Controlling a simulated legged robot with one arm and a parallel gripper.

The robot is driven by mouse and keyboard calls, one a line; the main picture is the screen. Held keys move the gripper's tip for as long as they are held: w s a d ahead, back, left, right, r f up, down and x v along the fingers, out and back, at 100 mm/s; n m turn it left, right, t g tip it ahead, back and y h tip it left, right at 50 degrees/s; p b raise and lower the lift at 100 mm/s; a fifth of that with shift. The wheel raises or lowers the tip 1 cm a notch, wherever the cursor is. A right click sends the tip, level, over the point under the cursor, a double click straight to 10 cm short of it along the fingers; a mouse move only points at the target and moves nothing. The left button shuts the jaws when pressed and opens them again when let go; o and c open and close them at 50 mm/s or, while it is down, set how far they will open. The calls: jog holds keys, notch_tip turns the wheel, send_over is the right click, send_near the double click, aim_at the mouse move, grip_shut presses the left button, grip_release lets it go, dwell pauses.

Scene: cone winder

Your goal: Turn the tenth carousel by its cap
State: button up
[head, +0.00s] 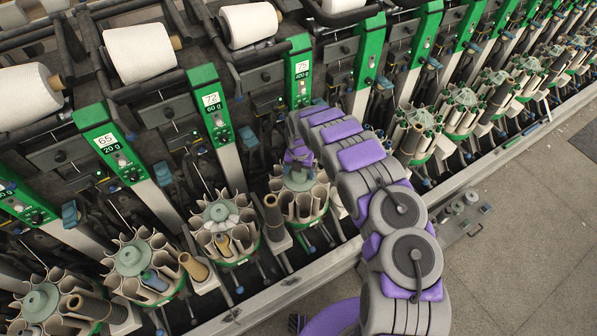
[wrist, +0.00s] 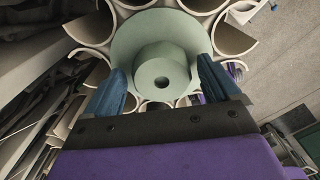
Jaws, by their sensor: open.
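The carousel under my gripper is a ring of cream tube pockets (head: 311,204) around a grey-green cap (head: 298,180), in front of the green panel marked 75. My gripper (head: 298,158) is above this cap and partly covers it in the head view. In the wrist view the stepped round cap (wrist: 160,75) with its dark centre hole lies between and just beyond my two blue fingertips (wrist: 165,85). The fingers are open, one on each side of the cap's raised hub. I cannot tell whether they touch it. I cannot tell which carousel is the tenth.
Similar carousels stand on both sides, such as the left neighbour (head: 222,225) and one to the right (head: 413,135). A brown tube (head: 273,215) stands close to the left. Green panels (head: 211,103) and white yarn cones (head: 138,50) are behind.

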notch_tip(320, 180, up, 16)
jog(key=shift+a+r, duration=0.15)
jog(key=shift+r, duration=0.1)
dwell(0.6)
jog(key=s+d+r+m+h+b, duration=0.2)
jog(key=s+d+r+m+b, duration=0.4)
jog(key=s+d+r+m, duration=0.95)
jog(key=s+d+f+m+b, duration=0.1)
jog(key=s+m+b, duration=0.1)
jog(key=s+m, duration=0.4)
jog(key=s+f+m+g+y+b, duration=0.1)
jog(key=s+m, duration=0.5)
jog(key=s, duration=0.9)
jog(key=s+d+f+m+y+b, duration=0.1)
jog(key=s+f+m+b, duration=0.1)
jog(key=s+m, duration=0.4)
jog(key=s, duration=0.5)
jog(key=shift+d+f+g+b, duration=0.15)
jog(key=shift+d+g+b, duration=0.15)
jog(key=shift+d+g, duration=0.1)
